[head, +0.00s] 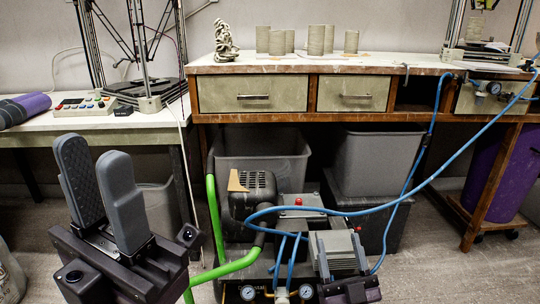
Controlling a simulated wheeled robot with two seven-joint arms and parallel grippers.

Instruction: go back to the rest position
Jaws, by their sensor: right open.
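My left gripper (96,165) stands at the lower left of the head view with its two grey fingers pointing up. The fingers are apart with nothing between them, and the ribbed inner pad of one shows. My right gripper (340,248) is low in the picture, right of centre, in front of the compressor. Its fingers are apart and I see nothing held between them. Only part of it shows above the bottom edge of the picture.
A compressor (262,184) with blue and green hoses stands below the wooden workbench (300,120). Clay cylinders (316,40) and a coiled clay piece (225,43) stand on the bench. A white table (90,122) is at left, with a delta printer (150,88). Grey bins (375,165) fill the space underneath.

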